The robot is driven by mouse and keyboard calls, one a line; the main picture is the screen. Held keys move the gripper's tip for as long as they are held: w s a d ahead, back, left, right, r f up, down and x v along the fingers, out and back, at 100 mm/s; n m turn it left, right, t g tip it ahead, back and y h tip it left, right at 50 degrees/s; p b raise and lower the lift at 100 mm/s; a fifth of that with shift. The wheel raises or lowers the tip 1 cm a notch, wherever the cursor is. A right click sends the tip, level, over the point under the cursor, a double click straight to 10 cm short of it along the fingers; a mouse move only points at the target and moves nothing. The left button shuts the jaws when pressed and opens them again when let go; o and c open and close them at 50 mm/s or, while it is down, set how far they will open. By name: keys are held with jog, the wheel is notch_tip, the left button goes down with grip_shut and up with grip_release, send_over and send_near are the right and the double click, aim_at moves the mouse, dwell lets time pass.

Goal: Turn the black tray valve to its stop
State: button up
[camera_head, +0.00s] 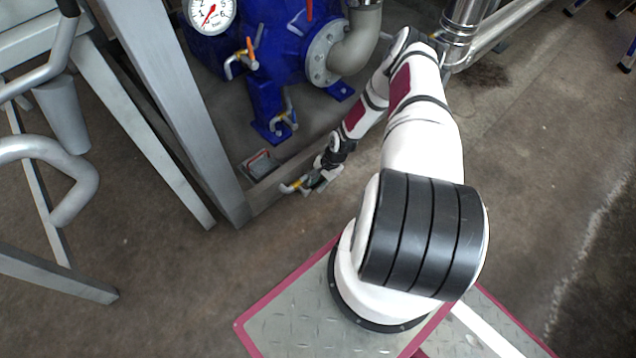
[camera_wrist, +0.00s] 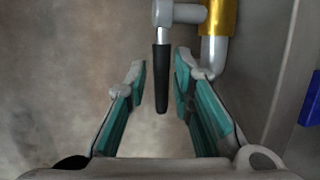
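The valve's black handle (camera_wrist: 161,80) shows in the wrist view, hanging from a grey stem beside a brass-coloured fitting (camera_wrist: 217,18). My gripper (camera_wrist: 161,72) has its two teal-padded fingers on either side of the handle. A gap shows between the handle and each finger, wider on the left. In the head view my gripper (camera_head: 312,181) is low near the floor, beside the small valve's brass body (camera_head: 292,187). The black handle cannot be made out clearly there.
A small tray-like box (camera_head: 260,164) lies left of the valve, by a grey frame leg (camera_head: 195,120). A blue pump (camera_head: 270,50) with a pressure gauge (camera_head: 209,13) and small valves stands behind. Open floor (camera_head: 540,180) lies to the right.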

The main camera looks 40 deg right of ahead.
jog(key=v, duration=1.2)
dwell(0.3)
